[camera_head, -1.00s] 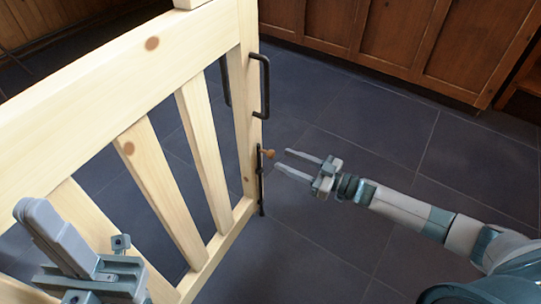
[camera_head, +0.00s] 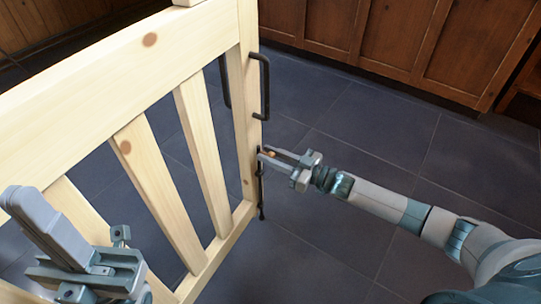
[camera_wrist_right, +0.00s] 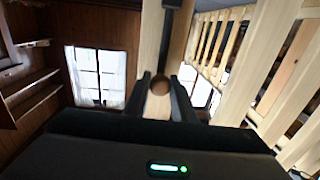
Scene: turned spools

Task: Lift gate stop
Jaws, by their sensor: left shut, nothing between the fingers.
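A pale wooden gate (camera_head: 190,140) with upright slats fills the left of the head view. On its end post (camera_head: 243,130) is a black bolt-like stop (camera_head: 261,200), with a brown round knob (camera_head: 272,154). My right gripper (camera_head: 262,154) is at the post with a finger on either side of the knob. In the right wrist view the knob (camera_wrist_right: 160,85) sits between the fingertips, very close to both. Whether they press on it I cannot tell. My left gripper (camera_head: 28,205) is shut and empty, in front of the gate at lower left.
A black pull handle (camera_head: 265,85) is on the post above the stop. The dark tiled floor (camera_head: 350,125) right of the gate is clear. Brown wooden cabinets (camera_head: 400,40) stand at the back. Windows (camera_wrist_right: 95,75) show in the right wrist view.

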